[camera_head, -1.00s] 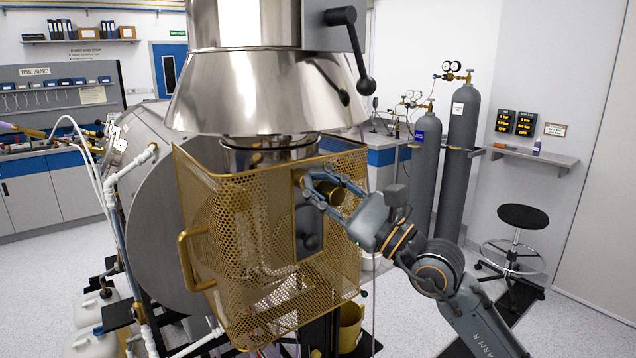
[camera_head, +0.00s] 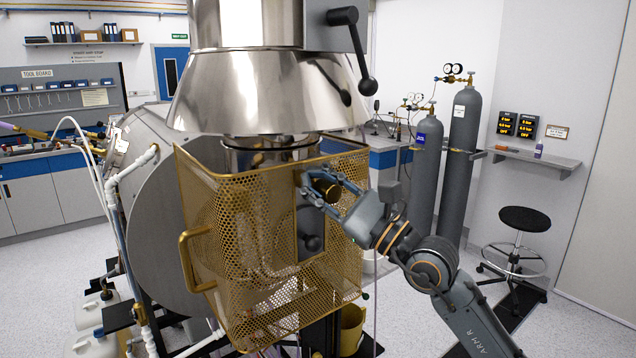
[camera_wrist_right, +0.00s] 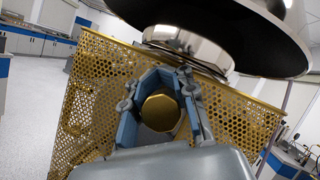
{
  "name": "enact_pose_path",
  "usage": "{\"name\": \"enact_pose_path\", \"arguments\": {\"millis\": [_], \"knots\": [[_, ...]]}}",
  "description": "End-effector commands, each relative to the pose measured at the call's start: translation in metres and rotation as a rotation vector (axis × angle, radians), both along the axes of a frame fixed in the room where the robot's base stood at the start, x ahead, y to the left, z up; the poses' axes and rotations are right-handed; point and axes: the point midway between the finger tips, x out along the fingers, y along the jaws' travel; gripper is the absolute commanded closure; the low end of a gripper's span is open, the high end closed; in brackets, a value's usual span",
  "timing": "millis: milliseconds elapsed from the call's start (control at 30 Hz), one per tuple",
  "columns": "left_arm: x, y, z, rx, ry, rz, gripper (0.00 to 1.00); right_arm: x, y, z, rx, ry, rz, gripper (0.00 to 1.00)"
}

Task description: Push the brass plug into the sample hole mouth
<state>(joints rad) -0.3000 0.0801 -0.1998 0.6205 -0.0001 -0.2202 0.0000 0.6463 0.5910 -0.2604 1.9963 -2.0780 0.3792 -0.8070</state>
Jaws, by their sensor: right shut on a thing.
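The brass plug (camera_head: 327,188) is between the fingers of my right gripper (camera_head: 309,185), which is shut on it against the right face of the brass mesh cage. In the right wrist view the plug (camera_wrist_right: 160,112) shows its many-sided brass end toward the camera, framed by the blue-grey fingers (camera_wrist_right: 158,78). A narrow dark plate (camera_head: 311,222) with a round knob-like part is on the cage face just below the fingers. The sample hole mouth is hidden behind the plug and fingers, so how deep the plug sits cannot be told. My left gripper is not in view.
The mesh cage (camera_head: 240,220) surrounds the chamber's front, with a brass handle (camera_head: 188,262) at left. A polished metal hood (camera_head: 265,95) hangs close above. A black-knobbed lever (camera_head: 360,55) is overhead. Gas cylinders (camera_head: 460,150) and a stool (camera_head: 522,220) stand right.

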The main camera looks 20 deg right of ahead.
Motion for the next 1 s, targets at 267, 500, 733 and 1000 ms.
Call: {"name": "enact_pose_path", "arguments": {"millis": [267, 500, 733, 1000], "knots": [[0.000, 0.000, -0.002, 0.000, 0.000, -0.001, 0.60, 0.008, 0.004, 0.000, 0.001, -0.001, 0.001, 1.00], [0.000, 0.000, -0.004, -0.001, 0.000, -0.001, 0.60, 0.015, 0.005, 0.000, 0.001, -0.001, 0.000, 1.00], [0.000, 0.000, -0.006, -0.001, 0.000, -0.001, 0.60, 0.022, 0.008, -0.001, 0.001, 0.001, 0.000, 1.00], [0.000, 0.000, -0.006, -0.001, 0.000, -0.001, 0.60, 0.022, 0.008, 0.000, -0.001, 0.001, 0.000, 1.00]]}}
